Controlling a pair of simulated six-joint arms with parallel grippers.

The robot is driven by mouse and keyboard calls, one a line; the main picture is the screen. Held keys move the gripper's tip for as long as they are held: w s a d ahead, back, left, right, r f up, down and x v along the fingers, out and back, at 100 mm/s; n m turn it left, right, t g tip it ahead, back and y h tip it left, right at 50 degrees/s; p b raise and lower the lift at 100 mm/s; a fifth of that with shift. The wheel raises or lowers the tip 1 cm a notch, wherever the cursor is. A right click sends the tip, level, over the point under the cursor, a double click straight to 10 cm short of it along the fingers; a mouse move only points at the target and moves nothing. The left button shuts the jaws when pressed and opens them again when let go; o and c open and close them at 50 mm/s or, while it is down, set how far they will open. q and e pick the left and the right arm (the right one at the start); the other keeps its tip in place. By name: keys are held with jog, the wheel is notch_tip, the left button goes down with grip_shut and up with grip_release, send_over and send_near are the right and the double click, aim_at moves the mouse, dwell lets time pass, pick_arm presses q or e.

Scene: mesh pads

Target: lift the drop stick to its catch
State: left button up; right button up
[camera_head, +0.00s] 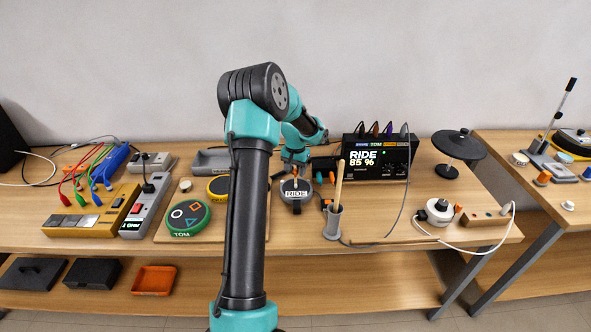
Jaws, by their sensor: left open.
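A small round dark pad labelled RIDE (294,199) sits at the middle of the bench. A short tan piece (296,174) shows just above its far edge; it may be the drop stick, but it is too small to tell. My left gripper (295,170) reaches down over the far side of this pad, open. I cannot tell whether it touches the tan piece. A wooden stick (340,183) stands nearly upright in a grey cup (333,222) to the right of the pad. I cannot make out the catch. My right gripper is not in view.
A black module reading RIDE 85 % (375,158) stands behind the cup. A green pad labelled TOM (188,218) and a yellow-rimmed pad (218,188) lie left. A black cymbal-like disc (458,145) stands right. Cables and a white reel (437,210) clutter the right front.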

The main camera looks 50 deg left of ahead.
pick_arm(q)
jog(key=shift+c, duration=0.5)
grip_shut()
